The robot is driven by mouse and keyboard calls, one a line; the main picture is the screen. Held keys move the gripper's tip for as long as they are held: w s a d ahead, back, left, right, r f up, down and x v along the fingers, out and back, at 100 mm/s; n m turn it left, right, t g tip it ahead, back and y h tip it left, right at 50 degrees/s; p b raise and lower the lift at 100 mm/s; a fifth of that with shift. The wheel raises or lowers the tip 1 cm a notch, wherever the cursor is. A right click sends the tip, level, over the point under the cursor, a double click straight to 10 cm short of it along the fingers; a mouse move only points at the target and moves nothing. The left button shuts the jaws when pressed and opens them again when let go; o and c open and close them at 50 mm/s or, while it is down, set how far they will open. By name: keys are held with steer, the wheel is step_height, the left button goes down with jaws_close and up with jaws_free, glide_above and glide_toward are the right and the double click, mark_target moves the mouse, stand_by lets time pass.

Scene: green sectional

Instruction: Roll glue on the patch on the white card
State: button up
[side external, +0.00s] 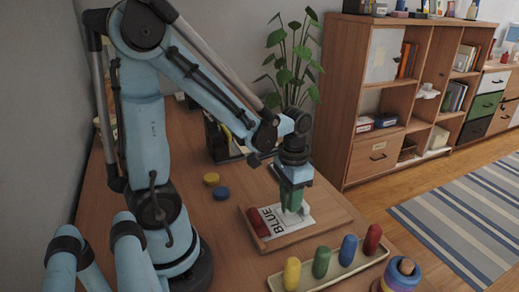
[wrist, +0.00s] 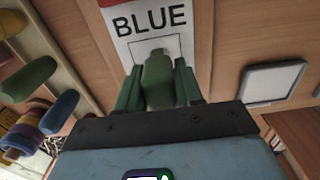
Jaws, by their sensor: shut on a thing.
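The white card (side external: 283,222) lies on a wooden board (side external: 325,217) and bears the printed word BLUE. It also shows in the wrist view (wrist: 125,42), where a thin outlined box (wrist: 180,42) sits below the word. My gripper (side external: 293,200) points down over the card's right part. In the wrist view its green fingers (wrist: 157,88) are shut on a green glue tool (wrist: 158,75), upright between them. The tool's tip is at the outlined box; whether it touches the card I cannot tell. The patch is mostly hidden behind the tool.
A red piece (side external: 257,222) lies at the card's left end. In front, a tray (side external: 338,278) holds several coloured pegs, with a stack of rings (side external: 402,277) beside it. A pale rectangular item (wrist: 272,82) lies right in the wrist view.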

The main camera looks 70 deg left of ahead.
steer(key=shift+s+d, duration=0.1)
steer(key=shift+d, duration=2.25)
steer(key=shift+s+a, duration=0.25)
steer(key=shift+a, duration=3.85)
steer(key=shift+d, duration=3.95)
step_height(320, 180, up, 8)
